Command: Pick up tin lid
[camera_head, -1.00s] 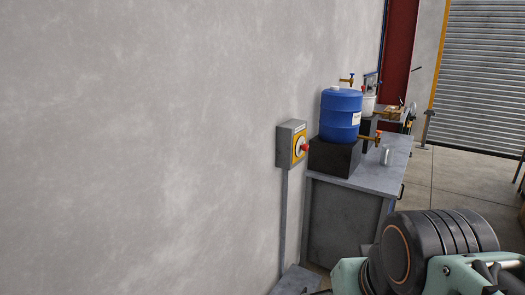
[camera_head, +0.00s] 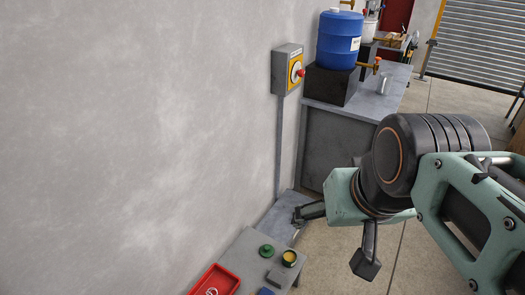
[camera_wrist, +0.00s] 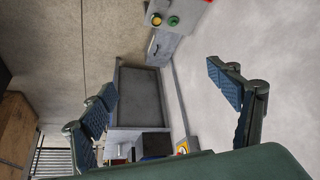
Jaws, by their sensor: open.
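A small green round piece with a raised middle, which looks like the tin lid (camera_head: 265,251), lies on the grey bench at the bottom of the head view. A small open tin (camera_head: 289,257) with a yellow inside stands just right of it. In the wrist view the green lid (camera_wrist: 173,21) and the tin (camera_wrist: 156,19) show near the top edge. My gripper (camera_head: 332,243) is open and empty, its fingers spread, to the right of the tin and apart from it. Both fingers also frame the wrist view (camera_wrist: 160,78).
A red tray (camera_head: 214,281) sits left of the lid on the bench. A grey block (camera_head: 277,278) is in front of the tin. The wall (camera_head: 130,150) runs along the left. A control box (camera_head: 287,70) and a blue drum (camera_head: 338,40) are farther back.

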